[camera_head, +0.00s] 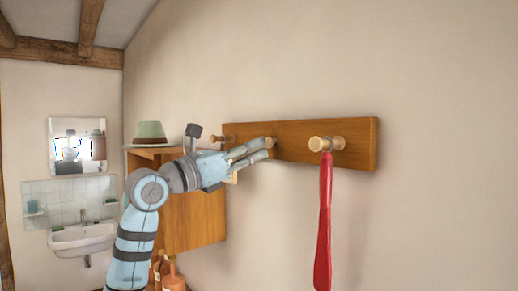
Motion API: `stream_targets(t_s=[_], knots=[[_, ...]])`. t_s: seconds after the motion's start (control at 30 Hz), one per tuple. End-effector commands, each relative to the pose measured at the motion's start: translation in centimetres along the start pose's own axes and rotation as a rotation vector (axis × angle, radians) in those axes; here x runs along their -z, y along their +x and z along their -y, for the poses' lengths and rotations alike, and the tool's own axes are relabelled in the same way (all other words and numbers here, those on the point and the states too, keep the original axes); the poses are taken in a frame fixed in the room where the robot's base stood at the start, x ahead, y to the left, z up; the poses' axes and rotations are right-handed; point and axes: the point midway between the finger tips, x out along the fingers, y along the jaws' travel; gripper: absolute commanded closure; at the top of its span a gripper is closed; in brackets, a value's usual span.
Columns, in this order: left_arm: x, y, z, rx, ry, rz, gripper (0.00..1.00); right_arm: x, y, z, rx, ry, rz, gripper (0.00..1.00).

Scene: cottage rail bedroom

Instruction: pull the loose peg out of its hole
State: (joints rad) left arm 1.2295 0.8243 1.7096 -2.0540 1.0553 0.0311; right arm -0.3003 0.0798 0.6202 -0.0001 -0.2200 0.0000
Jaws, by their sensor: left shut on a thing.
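A brown wooden peg rail (297,149) is fixed to the wall, with light wooden pegs along it. My left gripper (267,148) is at the middle peg (271,142), with its fingers shut on that peg. The fingers hide most of the peg, and I cannot tell whether it has shifted in its hole. The right peg (327,143) sticks out of the rail and has a red strap-like item (324,220) hanging from it. The left peg (229,139) shows behind my arm. My right gripper is not in view.
A wooden cabinet (196,215) stands behind my left arm, with a green and brown hat-like item (149,132) on top. Bottles (170,276) stand low beside it. A sink (82,238) and mirror (78,146) are at the far left. The wall right of the rail is clear.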

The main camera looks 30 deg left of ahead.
Motion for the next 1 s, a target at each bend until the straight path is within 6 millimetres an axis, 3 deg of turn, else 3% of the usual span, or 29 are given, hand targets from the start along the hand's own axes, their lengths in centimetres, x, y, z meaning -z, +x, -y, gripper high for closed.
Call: stream_targets(t_s=[1.0], knots=[[0.3, -4.7, 0.0, -0.002, 0.001, 0.001, 1.0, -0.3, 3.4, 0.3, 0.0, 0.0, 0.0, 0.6]])
